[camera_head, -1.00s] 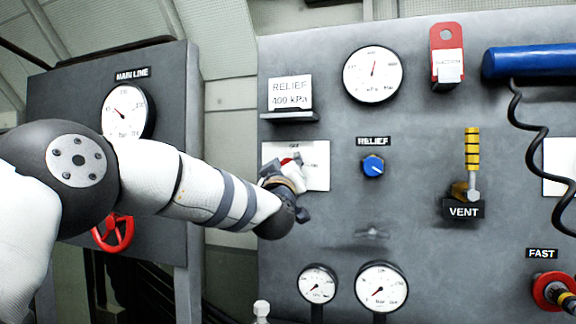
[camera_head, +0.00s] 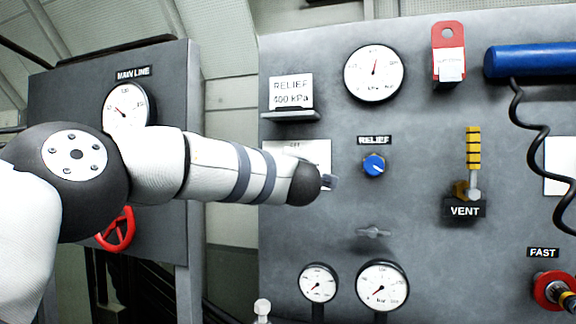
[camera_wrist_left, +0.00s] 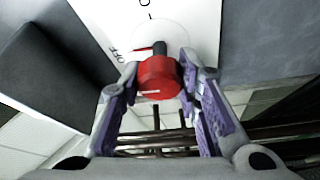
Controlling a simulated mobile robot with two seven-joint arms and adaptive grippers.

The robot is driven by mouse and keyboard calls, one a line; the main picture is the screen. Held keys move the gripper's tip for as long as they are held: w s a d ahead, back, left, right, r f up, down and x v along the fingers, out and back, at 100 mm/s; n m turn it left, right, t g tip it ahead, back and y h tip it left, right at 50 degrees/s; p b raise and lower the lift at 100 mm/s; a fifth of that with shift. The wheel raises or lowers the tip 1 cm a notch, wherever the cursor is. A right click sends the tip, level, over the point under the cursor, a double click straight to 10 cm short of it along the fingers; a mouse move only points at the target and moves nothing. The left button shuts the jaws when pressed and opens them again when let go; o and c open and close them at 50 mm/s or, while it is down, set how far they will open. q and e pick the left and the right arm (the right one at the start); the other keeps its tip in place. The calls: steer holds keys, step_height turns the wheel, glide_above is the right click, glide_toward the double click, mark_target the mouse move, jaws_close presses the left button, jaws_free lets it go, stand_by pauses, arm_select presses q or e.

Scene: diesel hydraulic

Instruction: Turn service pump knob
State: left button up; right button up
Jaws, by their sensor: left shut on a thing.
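A red round knob (camera_wrist_left: 160,78) with a white mark on its side shows in the left wrist view, on a white plate (camera_wrist_left: 128,28) marked OFF. My left gripper (camera_wrist_left: 158,74) is shut on this knob, with one purple-padded finger on each side of it. In the head view the white plate (camera_head: 312,150) is partly covered by my left wrist, which hides the knob and most of the gripper. My right gripper is in neither view.
The grey panel also carries a blue RELIEF knob (camera_head: 374,165), a small grey lever (camera_head: 373,233), a VENT lever (camera_head: 472,165), several gauges and a blue bar (camera_head: 530,62) with a coiled cord. A separate panel (camera_head: 165,80) with a red handwheel (camera_head: 118,228) stands left.

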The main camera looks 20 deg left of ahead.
arm_select(q)
steer(key=shift+d+f+n, duration=0.1)
steer(key=shift+n, duration=0.3)
steer(key=o, duration=1.2)
steer(key=shift+w, duration=0.1)
steer(key=v, duration=1.2)
steer(key=shift+r, duration=0.2)
